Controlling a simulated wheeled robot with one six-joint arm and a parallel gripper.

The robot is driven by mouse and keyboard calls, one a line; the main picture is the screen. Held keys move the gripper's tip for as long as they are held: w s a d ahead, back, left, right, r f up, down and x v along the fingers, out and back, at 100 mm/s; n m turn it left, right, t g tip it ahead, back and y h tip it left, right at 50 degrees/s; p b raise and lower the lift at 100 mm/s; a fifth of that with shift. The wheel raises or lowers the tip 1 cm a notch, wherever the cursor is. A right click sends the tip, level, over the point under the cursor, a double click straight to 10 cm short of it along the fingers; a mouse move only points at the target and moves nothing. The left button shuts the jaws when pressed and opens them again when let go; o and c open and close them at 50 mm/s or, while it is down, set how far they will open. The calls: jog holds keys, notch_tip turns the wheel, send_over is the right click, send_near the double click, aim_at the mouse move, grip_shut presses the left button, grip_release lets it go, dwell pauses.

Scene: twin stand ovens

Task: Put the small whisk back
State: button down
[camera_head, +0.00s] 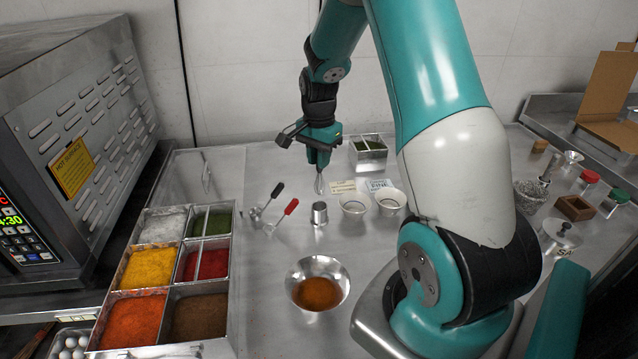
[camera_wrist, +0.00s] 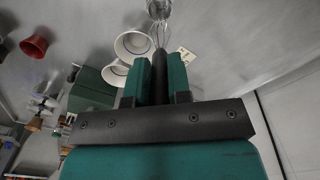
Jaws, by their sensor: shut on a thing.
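The small whisk (camera_head: 319,184) hangs wires-down from my gripper (camera_head: 318,158), over the steel worktop. In the wrist view my gripper (camera_wrist: 160,75) is shut around the whisk's dark handle (camera_wrist: 159,72), and its thin wires (camera_wrist: 158,37) point away from the jaws. A small steel cup (camera_head: 319,213) stands just in front of the whisk in the head view; a metal cup (camera_wrist: 158,9) also shows beyond the wires in the wrist view. The whisk's upper handle is hidden by the jaws. I cannot tell how far its tip is above the worktop.
Two white-rimmed cups (camera_head: 353,205) (camera_head: 390,200) and small label cards (camera_head: 343,186) stand right of the whisk. Black-handled (camera_head: 268,201) and red-handled (camera_head: 281,217) tools lie left. Spice trays (camera_head: 235,250) and an oven (camera_head: 75,140) fill the left.

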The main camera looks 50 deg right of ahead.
aim_at(319, 195)
notch_tip(319, 195, down, 9)
jog(key=shift+r+p, duration=0.2)
jog(key=shift+p, duration=0.45)
jog(key=shift+f, duration=0.1)
jog(key=c, duration=1.1)
grip_release()
jog(key=shift+o, duration=0.2)
notch_tip(319, 195, up, 12)
jog(key=b, duration=0.3)
jog(key=shift+s, duration=0.1)
